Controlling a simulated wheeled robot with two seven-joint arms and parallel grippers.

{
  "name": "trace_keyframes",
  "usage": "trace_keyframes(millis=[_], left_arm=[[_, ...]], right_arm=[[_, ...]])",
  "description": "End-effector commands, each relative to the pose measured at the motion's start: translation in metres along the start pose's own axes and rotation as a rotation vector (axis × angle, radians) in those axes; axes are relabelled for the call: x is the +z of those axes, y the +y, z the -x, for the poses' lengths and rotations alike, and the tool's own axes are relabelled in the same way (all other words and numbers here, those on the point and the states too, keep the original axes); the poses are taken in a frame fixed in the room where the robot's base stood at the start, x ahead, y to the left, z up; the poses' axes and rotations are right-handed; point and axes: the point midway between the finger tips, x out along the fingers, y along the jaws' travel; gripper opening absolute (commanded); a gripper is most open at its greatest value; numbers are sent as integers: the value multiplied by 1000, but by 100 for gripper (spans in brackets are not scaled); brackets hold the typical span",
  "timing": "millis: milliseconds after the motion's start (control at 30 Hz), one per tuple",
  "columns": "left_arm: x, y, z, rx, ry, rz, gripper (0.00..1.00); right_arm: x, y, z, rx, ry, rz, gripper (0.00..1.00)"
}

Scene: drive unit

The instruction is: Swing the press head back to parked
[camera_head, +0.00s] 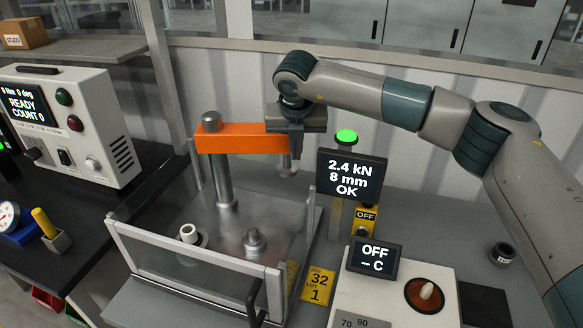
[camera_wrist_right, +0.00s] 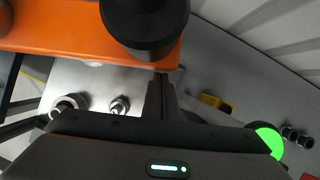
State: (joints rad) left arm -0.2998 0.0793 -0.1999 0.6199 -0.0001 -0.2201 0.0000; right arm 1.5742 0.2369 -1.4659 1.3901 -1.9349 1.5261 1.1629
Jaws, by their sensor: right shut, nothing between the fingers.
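The press head is an orange arm (camera_head: 240,141) on a steel post (camera_head: 222,180), with a short ram (camera_head: 287,166) hanging under its right end. It points right, over the back right of the press plate. My right gripper (camera_head: 297,148) hangs at the orange arm's right end, fingers shut and empty. In the right wrist view the shut fingers (camera_wrist_right: 160,95) are just beside the orange arm (camera_wrist_right: 60,26), with a black round part (camera_wrist_right: 145,22) overlapping it. Whether they touch the arm cannot be told. My left gripper is out of view.
A clear guard (camera_head: 195,265) with a metal frame fronts the press plate, which bears a white ring (camera_head: 189,234) and a steel boss (camera_head: 254,241). A display (camera_head: 350,175) reading 2.4 kN, 8 mm, OK and a lit green lamp (camera_head: 346,136) stand close right of the gripper.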

Motion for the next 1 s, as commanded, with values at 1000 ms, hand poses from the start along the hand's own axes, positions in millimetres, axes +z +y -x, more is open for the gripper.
trace_keyframes(millis=[1000], left_arm=[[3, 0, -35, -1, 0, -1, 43]], right_arm=[[38, -12, -12, 14, -11, 28, 0]])
